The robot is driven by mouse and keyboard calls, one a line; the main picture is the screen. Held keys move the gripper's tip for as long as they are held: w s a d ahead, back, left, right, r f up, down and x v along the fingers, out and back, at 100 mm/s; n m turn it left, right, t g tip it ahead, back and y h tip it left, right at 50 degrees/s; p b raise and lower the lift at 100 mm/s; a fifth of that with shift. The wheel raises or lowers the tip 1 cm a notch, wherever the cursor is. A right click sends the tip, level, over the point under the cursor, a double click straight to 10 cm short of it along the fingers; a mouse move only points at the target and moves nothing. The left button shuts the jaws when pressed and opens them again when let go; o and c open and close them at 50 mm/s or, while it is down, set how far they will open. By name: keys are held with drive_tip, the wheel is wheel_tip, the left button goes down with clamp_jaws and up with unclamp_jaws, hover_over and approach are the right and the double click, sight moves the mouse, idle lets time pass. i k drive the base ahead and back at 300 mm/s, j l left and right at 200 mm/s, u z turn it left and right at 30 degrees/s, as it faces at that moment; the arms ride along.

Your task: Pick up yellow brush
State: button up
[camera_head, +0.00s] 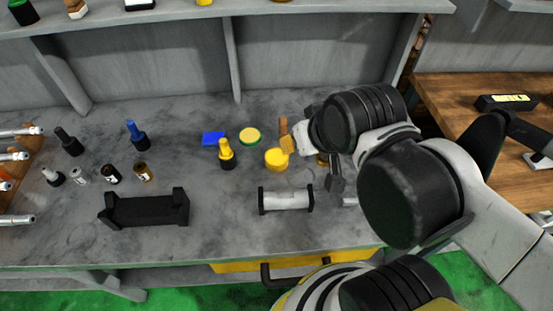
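A small upright item with a yellow top and a black base (227,154) stands on the grey bench, left of my arm. It looks like the yellow brush, though its fine detail is too small to be sure. My gripper (335,180) is mostly hidden behind my own wrist and arm links, and only a dark finger-like part shows low over the bench. It is to the right of the yellow item and apart from it. I cannot tell whether it is open or shut.
Near the yellow item are a blue block (213,138), a green-rimmed yellow disc (250,136), a yellow round tin (276,159) and a wooden-handled tool (284,130). A black holder (146,210) and a white roller (287,199) lie in front. A blue-topped item (136,134) stands left.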

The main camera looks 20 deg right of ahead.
sight(226, 153)
drive_tip(key=j+z, duration=0.5)
drive_tip(key=j, duration=0.9)
